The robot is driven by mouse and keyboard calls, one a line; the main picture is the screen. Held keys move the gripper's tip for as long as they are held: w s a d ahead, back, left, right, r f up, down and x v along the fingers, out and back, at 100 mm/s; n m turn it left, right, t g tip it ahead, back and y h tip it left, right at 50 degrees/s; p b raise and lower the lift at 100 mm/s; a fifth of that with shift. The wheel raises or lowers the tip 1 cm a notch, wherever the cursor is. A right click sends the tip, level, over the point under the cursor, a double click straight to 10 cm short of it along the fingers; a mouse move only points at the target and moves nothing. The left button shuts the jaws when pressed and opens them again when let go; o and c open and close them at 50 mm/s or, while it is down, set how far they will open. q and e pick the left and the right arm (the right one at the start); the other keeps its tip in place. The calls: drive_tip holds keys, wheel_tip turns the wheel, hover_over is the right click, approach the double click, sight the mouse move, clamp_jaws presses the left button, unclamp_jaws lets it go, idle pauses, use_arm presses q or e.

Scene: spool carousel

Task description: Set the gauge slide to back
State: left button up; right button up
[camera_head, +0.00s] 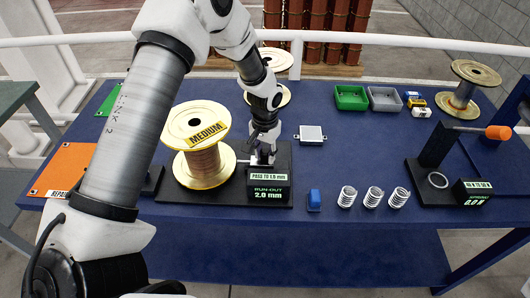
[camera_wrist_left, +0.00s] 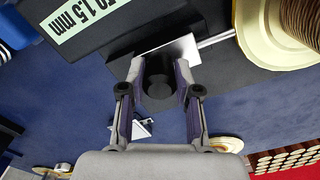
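The run-out gauge has a black base (camera_head: 283,192) and a display reading "RUN-OUT 2.0 mm" and "PASS TO 1.5 mm" (camera_head: 268,187). It stands on the blue table next to a spool labelled "MEDIUM" (camera_head: 205,163). My left gripper (camera_head: 264,150) reaches down over the gauge from above. In the left wrist view its fingers lie on both sides of a black knob (camera_wrist_left: 158,82) and appear closed on it. A bright metal plate (camera_wrist_left: 183,49) and a thin rod towards the spool show beyond the knob. The fingers hide part of the gauge slide. My right gripper is not in view.
A blue block (camera_head: 314,199) and several white springs (camera_head: 373,197) stand right of the gauge. Green (camera_head: 350,97) and grey (camera_head: 385,98) trays stand behind. A second gauge stand (camera_head: 437,150) with an orange handle is at the right. An orange repair mat (camera_head: 66,168) lies left.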

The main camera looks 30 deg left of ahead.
sight(281, 164)
use_arm(q)
drive_tip(key=shift+f, duration=0.1)
clamp_jaws()
drive_tip(key=w+d, duration=0.2)
drive_tip(key=d, duration=0.1)
drive_tip(key=shift+d+b, duration=0.2)
drive_tip(key=shift+b, duration=0.15)
drive_tip(key=shift+a, duration=0.1)
drive_tip(key=o, duration=0.7)
unclamp_jaws()
drive_tip(key=shift+c, duration=0.2)
drive_tip(key=o, duration=0.3)
drive_tip(key=shift+w+d+f, duration=0.1)
drive_tip(key=shift+w+d, duration=0.1)
drive_tip(key=shift+w, duration=0.05)
drive_tip(key=shift+w+d+f, duration=0.1)
drive_tip(key=shift+w, duration=0.15)
drive_tip(key=shift+s+r, duration=0.15)
drive_tip(key=shift+r, duration=0.25)
wheel_tip(281, 164, up, 11)
